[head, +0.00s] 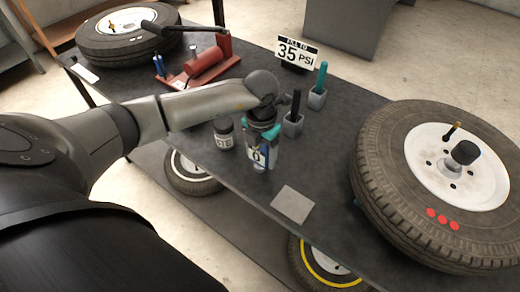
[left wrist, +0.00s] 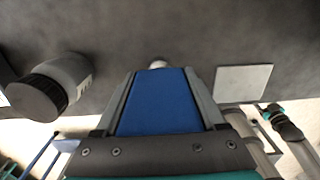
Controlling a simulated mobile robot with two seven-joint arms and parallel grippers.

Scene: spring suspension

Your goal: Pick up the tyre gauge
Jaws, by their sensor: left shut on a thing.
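My left gripper (head: 258,150) comes down from above near the front edge of the dark table. It is shut on the tyre gauge (head: 257,157), which shows a small pale display reading 0 and a blue side. In the left wrist view the gauge's blue body (left wrist: 160,100) fills the gap between the two grey fingers. A pale tip shows beyond it. The gripper hides much of the gauge in the head view. I cannot tell whether it touches the table. My right gripper is not in view.
A dark-lidded jar (head: 223,134) stands just left of the gauge. Small holders (head: 293,124) with upright sticks stand behind it on the right. A grey square pad (head: 293,204) lies at the front. A large tyre (head: 385,190) occupies the right; a red pump (head: 205,66) is behind.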

